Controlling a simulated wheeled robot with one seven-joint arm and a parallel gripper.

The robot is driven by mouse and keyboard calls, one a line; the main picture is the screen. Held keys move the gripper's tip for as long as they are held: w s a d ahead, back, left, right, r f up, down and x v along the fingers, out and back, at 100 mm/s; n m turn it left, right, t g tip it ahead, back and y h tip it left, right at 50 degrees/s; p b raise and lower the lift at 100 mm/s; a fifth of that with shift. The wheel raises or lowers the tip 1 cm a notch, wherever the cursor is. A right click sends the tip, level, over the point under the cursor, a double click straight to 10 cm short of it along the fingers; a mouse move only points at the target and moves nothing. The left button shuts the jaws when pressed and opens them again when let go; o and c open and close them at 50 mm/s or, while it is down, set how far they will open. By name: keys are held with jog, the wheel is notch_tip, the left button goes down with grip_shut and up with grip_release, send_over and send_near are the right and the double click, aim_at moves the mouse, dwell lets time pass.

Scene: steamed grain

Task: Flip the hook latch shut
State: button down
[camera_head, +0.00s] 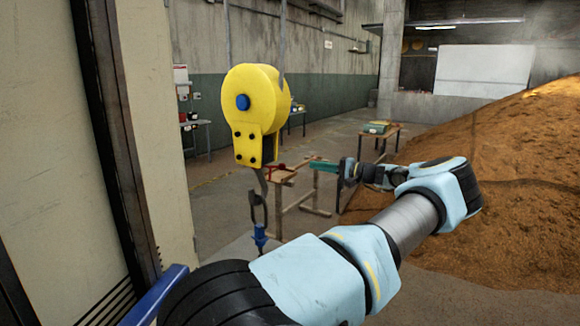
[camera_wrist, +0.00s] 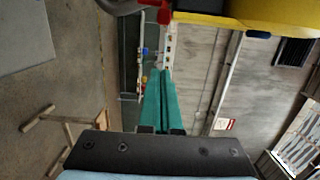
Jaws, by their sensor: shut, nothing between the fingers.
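A yellow hoist block (camera_head: 255,100) hangs at centre left in the head view, with a grey hook (camera_head: 256,205) below it. A small red piece (camera_head: 277,168), apparently the latch, sticks out to the right at the hook's top. In the wrist view the red latch (camera_wrist: 164,13) is at the top, beside the yellow block (camera_wrist: 245,12). My gripper (camera_head: 313,163) has green fingers, shut and empty, pointing left at the latch from the right. A visible gap separates them in the head view. The fingertips (camera_wrist: 161,72) point toward the latch in the wrist view. Contact is not visible.
A blue fitting (camera_head: 260,237) hangs at the hook's lower end. A wooden trestle (camera_head: 300,190) stands behind the hook. A large grain heap (camera_head: 510,190) fills the right side, and a pale panel (camera_head: 160,130) stands at left.

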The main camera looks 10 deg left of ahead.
jog(key=shift+a, duration=0.1)
jog(key=p+x, duration=0.5)
jog(key=x, duration=0.5)
jog(key=s+p, duration=0.1)
jog(key=s, duration=0.3)
jog(key=shift+p, duration=0.35)
jog(key=shift+d+f, duration=0.15)
jog(key=shift+d, duration=0.1)
